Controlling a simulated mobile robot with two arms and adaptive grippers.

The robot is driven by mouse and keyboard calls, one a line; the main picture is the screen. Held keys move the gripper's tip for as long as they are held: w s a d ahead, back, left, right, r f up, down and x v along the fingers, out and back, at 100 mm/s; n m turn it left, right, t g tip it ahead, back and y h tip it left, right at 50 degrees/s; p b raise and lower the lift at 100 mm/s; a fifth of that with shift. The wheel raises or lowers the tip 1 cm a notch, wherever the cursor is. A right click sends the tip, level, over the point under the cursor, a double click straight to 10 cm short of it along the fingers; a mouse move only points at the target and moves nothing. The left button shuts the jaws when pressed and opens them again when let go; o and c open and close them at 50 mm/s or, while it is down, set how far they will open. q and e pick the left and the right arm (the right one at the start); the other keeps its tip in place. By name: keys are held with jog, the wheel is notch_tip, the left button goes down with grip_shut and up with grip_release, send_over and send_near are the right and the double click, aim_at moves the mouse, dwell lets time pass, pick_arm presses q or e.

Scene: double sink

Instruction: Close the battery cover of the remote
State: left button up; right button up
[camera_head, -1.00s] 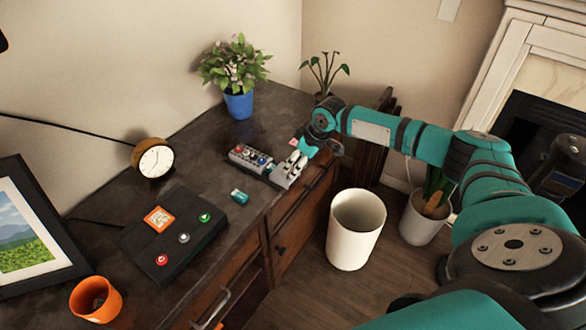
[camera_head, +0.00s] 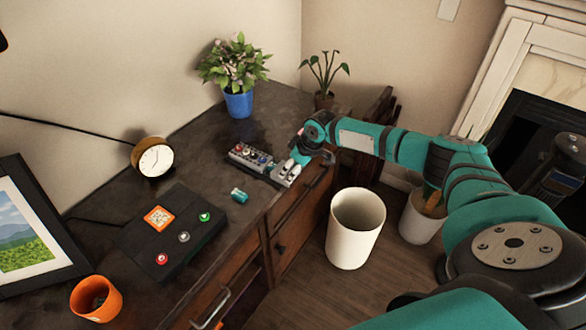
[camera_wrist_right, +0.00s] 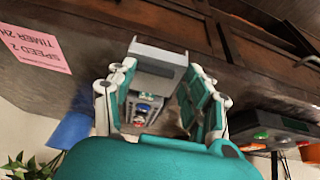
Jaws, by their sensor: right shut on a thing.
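The grey remote (camera_head: 248,154) lies on the dark desk near its right edge, with small red, white and blue parts along its top. In the right wrist view its coloured parts (camera_wrist_right: 145,110) show in an open recess. A plain grey piece, which looks like the battery cover (camera_wrist_right: 158,62), is at the far end of that recess. My right gripper (camera_head: 288,168) is at the remote's right end. In the wrist view its fingers (camera_wrist_right: 160,85) stand on both sides of the grey piece. Exact finger contact is hard to see. My left gripper is not in view.
A small teal block (camera_head: 239,195) and a black box with buttons (camera_head: 172,258) lie nearer on the desk. A clock (camera_head: 154,160), blue-potted plant (camera_head: 238,103) and orange cup (camera_head: 96,300) stand around. A white bin (camera_head: 354,235) stands on the floor beside the desk.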

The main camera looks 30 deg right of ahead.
aim_at(279, 170)
grip_shut()
jog(key=shift+w+a+f+b, duration=0.1)
jog(key=shift+w+a+b, duration=0.25)
jog(key=shift+w, duration=0.25)
jog(key=shift+w+a+f+b, duration=0.1)
jog(key=shift+w+a+b, duration=0.1)
jog(key=shift+w+b, duration=0.35)
jog(key=shift+w+a, duration=0.15)
jog(key=shift+w, duration=0.2)
jog(key=shift+c, duration=1.9)
grip_release()
jog(key=shift+s+a, duration=0.1)
jog(key=o, duration=0.5)
jog(key=shift+a, duration=0.2)
jog(key=o, duration=0.8)
jog(key=shift+w+r, duration=0.15)
jog(key=shift+w, duration=0.1)
jog(key=shift+d, duration=0.15)
jog(key=shift+r, duration=0.1)
